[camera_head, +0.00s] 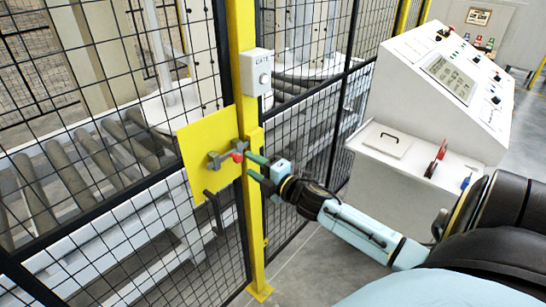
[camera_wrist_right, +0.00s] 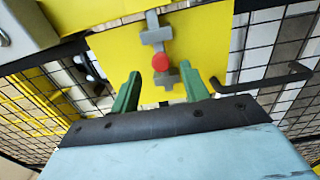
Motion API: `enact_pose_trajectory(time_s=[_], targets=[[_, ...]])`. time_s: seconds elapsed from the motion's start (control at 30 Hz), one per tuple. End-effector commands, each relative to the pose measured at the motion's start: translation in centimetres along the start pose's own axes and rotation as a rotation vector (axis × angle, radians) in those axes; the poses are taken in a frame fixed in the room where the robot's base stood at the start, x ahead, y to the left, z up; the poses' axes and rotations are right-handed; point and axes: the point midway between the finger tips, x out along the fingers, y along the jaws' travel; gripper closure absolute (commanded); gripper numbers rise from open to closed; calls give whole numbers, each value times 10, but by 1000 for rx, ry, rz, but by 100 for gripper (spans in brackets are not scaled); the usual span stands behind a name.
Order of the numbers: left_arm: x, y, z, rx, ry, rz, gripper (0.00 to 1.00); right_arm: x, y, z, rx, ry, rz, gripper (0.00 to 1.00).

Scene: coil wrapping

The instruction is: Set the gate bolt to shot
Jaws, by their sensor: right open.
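The gate bolt (camera_head: 215,161) is a grey bar in grey guide blocks on the gate's yellow plate (camera_head: 198,137), with a red knob (camera_head: 237,157) near the post side. In the right wrist view the bolt (camera_wrist_right: 155,37) runs up from the red knob (camera_wrist_right: 160,62). My right gripper (camera_head: 250,164) is open just right of the knob. In the wrist view its green fingers (camera_wrist_right: 160,73) stand either side of the knob's line, with gaps and no visible contact. Whether the bar's end enters the post is unclear. My left gripper is not in view.
A yellow post (camera_head: 243,95) carries a grey gate box (camera_head: 257,72). A dark pull handle (camera_head: 214,208) sticks out below the bolt. A white control console (camera_head: 420,110) stands right. Black mesh fence and rollers (camera_head: 90,155) lie behind.

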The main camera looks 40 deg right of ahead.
Motion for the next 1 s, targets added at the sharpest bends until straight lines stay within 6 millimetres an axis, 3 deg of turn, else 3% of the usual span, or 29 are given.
enact_pose_trajectory(time_s=[0.2,0.4,1.0], targets=[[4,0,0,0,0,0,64,-41,-2,0,1,0,-2,54],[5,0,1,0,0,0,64,-64,-1,0,2,-1,-1,54],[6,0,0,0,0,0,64,-73,0,0,0,-1,0,54]])
